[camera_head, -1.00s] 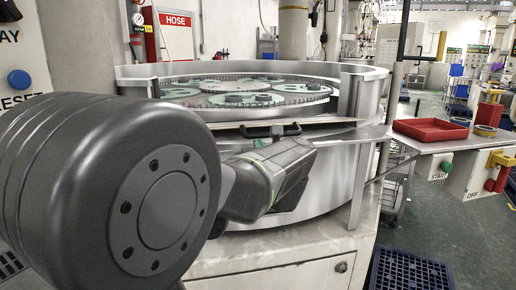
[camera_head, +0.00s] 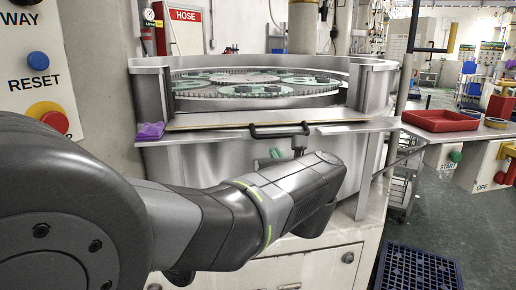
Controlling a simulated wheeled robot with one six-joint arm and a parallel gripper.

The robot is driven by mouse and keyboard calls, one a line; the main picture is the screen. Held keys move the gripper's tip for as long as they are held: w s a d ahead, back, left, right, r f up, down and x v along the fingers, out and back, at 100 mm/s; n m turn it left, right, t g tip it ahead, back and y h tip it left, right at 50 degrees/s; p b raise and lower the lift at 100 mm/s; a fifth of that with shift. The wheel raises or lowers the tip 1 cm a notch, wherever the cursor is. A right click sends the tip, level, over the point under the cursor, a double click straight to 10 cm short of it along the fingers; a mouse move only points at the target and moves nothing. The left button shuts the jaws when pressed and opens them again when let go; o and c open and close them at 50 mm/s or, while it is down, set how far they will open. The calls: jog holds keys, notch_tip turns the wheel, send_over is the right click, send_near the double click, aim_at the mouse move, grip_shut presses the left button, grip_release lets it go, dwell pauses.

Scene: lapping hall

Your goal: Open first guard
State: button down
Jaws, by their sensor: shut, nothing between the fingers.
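The lapping machine's round metal tub (camera_head: 210,185) stands ahead, with toothed wheels showing inside. The first guard (camera_head: 225,122) is a metal panel at the front opening, seen as a low, nearly flat plate below the rim. The opening above it is clear between two upright posts. Its black bar handle (camera_head: 280,131) sits on the front edge. My gripper (camera_head: 283,152) is mostly hidden behind my wrist. Only small grey and green parts show, just below the handle. It appears shut and empty; a small gap seems to separate it from the handle.
A purple cloth (camera_head: 150,131) lies on the ledge at left. A panel with a blue reset button (camera_head: 38,61) and a red button (camera_head: 48,115) is near my arm. A red tray (camera_head: 440,121) rests on the right-hand table. A dark blue crate (camera_head: 415,270) is on the floor.

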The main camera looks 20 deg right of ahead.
jog(key=shift+s+a+r, duration=0.1)
jog(key=shift+s+a, duration=0.05)
jog(key=shift+s, duration=0.85)
jog(key=shift+w, duration=0.1)
jog(key=b, duration=0.1)
send_near(267, 135)
jog(key=w+f, duration=0.1)
jog(key=w, duration=0.2)
jog(key=w+r+p, duration=0.2)
jog(key=w, duration=0.1)
jog(key=shift+w+r, duration=0.2)
jog(key=shift+w+d+r+p, duration=0.15)
jog(key=shift+w+d+p, duration=0.15)
jog(key=shift+p, duration=0.1)
jog(key=shift+a, duration=0.15)
